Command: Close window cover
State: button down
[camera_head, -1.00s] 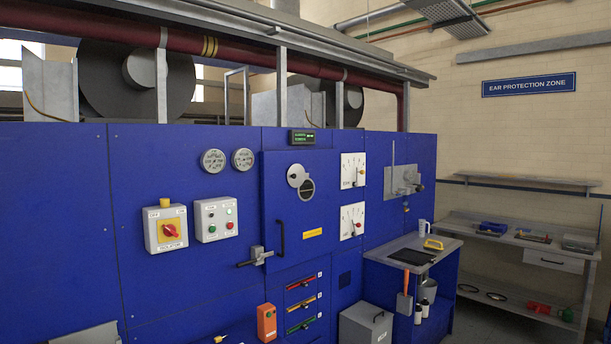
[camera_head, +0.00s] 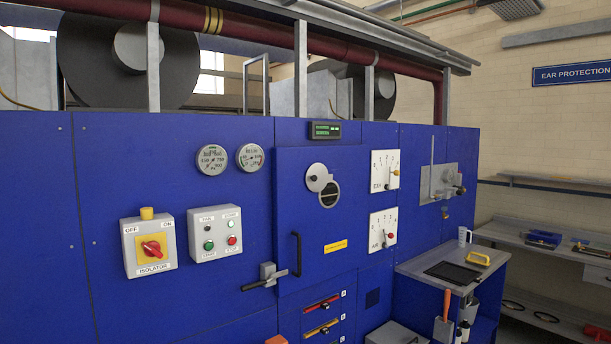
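The window cover (camera_head: 317,176) is a small round grey disc on the blue door (camera_head: 290,222) of the machine. It sits up and to the left of a round dark window (camera_head: 329,195) and overlaps its upper left edge. Most of the window glass is uncovered and shows pale bands. The door looks shut, with a dark vertical handle (camera_head: 298,254) and a grey lever latch (camera_head: 268,276) at its left edge. My gripper is not in view.
Left of the door are a red isolator switch (camera_head: 151,250) and a button box (camera_head: 215,234). Shelves stand along the right wall.

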aim_at(322, 178)
jog(key=u, duration=0.6)
jog(key=i, duration=1.05)
jog(key=u, duration=0.6)
